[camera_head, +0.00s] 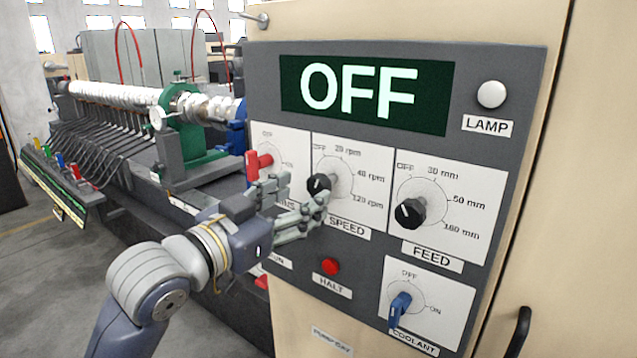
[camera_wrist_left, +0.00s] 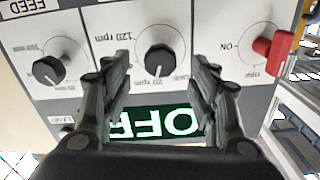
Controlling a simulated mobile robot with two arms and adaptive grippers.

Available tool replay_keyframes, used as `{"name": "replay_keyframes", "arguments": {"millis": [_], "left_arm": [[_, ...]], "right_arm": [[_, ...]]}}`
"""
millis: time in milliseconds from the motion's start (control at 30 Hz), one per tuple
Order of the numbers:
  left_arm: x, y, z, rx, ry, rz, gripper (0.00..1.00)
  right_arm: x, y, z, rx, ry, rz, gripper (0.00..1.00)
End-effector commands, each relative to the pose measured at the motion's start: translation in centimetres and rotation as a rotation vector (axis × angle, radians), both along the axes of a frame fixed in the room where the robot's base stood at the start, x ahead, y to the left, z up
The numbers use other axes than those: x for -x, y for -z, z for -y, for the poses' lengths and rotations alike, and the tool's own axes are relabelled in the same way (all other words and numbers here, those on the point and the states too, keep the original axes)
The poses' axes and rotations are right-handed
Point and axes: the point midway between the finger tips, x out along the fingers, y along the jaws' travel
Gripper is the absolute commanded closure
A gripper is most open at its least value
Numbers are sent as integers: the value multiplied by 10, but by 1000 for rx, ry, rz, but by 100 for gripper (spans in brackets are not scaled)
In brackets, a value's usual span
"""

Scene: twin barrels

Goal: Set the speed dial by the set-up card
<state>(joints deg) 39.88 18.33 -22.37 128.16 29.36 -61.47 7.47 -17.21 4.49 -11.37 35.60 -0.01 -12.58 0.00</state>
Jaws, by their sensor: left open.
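The black speed dial (camera_head: 318,185) sits on a white plate marked OFF, 20, 40 and 120 rpm. It also shows in the left wrist view (camera_wrist_left: 158,60), upside down. Its exact setting is hard to read. My left gripper (camera_head: 303,192) is open in front of the dial. In the wrist view its fingers (camera_wrist_left: 159,70) stand on either side of the dial, and I see no contact. The green display (camera_head: 366,94) reads OFF. No set-up card is readable in these views. My right gripper is not in view.
The black feed dial (camera_head: 410,212) is right of the speed dial. A red switch (camera_head: 258,164) is close on the left. Below are the red halt button (camera_head: 331,266) and blue coolant switch (camera_head: 399,308). A white lamp (camera_head: 491,94) is at the upper right. Machinery stands behind.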

Motion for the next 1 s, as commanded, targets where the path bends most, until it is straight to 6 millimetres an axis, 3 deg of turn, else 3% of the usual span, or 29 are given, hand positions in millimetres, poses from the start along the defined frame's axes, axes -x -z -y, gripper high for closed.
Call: {"name": "replay_keyframes", "arguments": {"millis": [300, 733, 767, 933, 1000], "left_arm": [[-40, -1, 29, 1, 0, -1, 46], [-49, 0, 35, -2, -1, 1, 46], [-49, 0, 35, -2, -1, 1, 48], [-49, 0, 35, -1, -1, 1, 86], [-49, 0, 35, -1, -1, 1, 91]], "right_arm": [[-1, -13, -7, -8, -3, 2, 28], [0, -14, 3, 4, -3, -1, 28], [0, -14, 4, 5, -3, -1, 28], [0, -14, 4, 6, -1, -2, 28], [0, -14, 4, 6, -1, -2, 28]]}}
